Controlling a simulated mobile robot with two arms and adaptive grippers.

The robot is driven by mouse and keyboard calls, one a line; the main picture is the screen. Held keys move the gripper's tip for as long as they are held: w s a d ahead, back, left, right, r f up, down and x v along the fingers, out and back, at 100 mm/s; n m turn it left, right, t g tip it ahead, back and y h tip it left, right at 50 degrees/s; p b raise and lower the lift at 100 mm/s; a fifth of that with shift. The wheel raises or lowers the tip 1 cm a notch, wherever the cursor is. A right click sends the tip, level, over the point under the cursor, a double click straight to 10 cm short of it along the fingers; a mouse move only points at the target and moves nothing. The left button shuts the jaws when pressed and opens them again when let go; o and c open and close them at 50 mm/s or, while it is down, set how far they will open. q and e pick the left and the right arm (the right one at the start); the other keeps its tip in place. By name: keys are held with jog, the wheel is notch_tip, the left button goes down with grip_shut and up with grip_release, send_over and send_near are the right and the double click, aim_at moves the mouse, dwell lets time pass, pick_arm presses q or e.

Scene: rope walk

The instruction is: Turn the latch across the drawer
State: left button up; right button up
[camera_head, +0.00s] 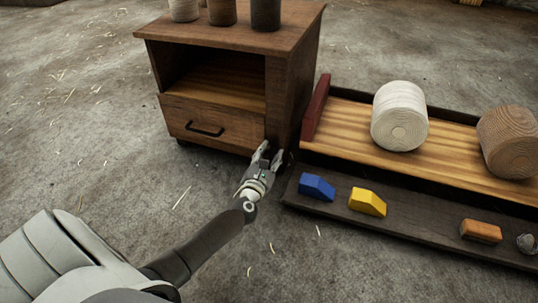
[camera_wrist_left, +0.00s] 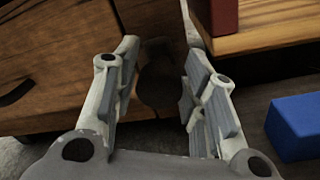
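The wooden cabinet (camera_head: 288,90) has an open shelf above a drawer (camera_head: 190,122) with a dark bar handle (camera_head: 205,130). The drawer looks shut. My left gripper (camera_head: 268,153) is at the lower right corner of the cabinet front. In the left wrist view my left gripper (camera_wrist_left: 158,88) is open, its two fingers well apart. A dark, rounded piece, apparently the latch (camera_wrist_left: 158,72), shows between the fingers against the cabinet. I cannot tell whether the fingers touch it. In the head view the gripper hides it. My right gripper is not in view.
A low wooden rack (camera_head: 455,165) stands close right of the cabinet, holding a white rope spool (camera_head: 399,116) and a brown one (camera_head: 510,141). Blue (camera_head: 317,187), yellow (camera_head: 367,202) and orange (camera_head: 481,231) blocks lie on its dark front ledge. Floor left of the cabinet is clear.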

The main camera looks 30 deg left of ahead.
pick_arm(q)
jog(key=c, duration=0.6)
jog(key=shift+m, duration=0.3)
jog(key=m+p, duration=0.1)
jog(key=m, duration=0.2)
jog(key=m+p, duration=0.1)
jog(key=m, duration=0.2)
jog(key=shift+m, duration=0.4)
jog(key=m+p, duration=0.2)
jog(key=m, duration=0.4)
jog(key=shift+m+p, duration=0.3)
jog(key=shift+p, duration=0.05)
jog(key=m+p, duration=0.1)
jog(key=m, duration=0.3)
jog(key=shift+f+t+h, duration=0.1)
jog(key=shift+t+h, duration=0.3)
jog(key=shift+m, duration=0.4)
